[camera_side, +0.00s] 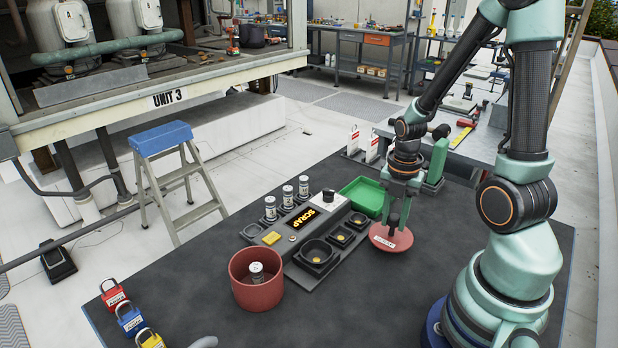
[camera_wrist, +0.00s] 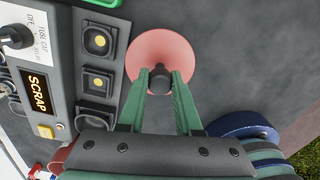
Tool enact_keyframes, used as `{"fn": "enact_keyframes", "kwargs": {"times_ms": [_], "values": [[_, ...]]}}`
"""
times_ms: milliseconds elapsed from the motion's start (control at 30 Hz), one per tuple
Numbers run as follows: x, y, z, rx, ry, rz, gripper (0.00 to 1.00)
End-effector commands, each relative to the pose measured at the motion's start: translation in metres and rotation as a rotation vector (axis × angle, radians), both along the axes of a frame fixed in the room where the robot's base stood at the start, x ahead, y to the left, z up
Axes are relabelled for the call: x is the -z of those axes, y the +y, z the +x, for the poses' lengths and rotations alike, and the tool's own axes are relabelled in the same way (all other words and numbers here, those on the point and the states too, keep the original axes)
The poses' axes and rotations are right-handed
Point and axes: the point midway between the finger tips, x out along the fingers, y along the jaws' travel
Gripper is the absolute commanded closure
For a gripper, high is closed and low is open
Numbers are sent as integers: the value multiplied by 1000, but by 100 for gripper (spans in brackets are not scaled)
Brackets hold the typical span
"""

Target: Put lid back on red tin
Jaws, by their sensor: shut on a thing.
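The red tin (camera_side: 245,289) stands open-topped on the dark mat, with a small white-and-grey cylinder (camera_side: 257,272) inside it. The red round lid (camera_side: 401,241) has a dark knob and a pale label, and is to the right of the tin, beyond the black console. My gripper (camera_side: 393,216) is shut on the lid's knob from above. In the wrist view the green fingers close on the dark knob (camera_wrist: 160,78) at the middle of the lid (camera_wrist: 140,51). I cannot tell whether the lid touches the mat.
A console with a SCRAP sign (camera_side: 315,214), square wells and several small cylinders lies between lid and tin. A green tray (camera_side: 362,196) is behind the lid. Red, blue and yellow padlocks (camera_side: 129,318) lie at the front left. The mat in front of the console is mostly clear.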

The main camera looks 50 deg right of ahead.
Motion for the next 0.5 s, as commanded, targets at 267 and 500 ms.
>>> {"fn": "enact_keyframes", "kwargs": {"times_ms": [267,500], "values": [[-63,-1,2,0,-10,-6,100],[-127,-1,1,0,-9,-5,100]]}}
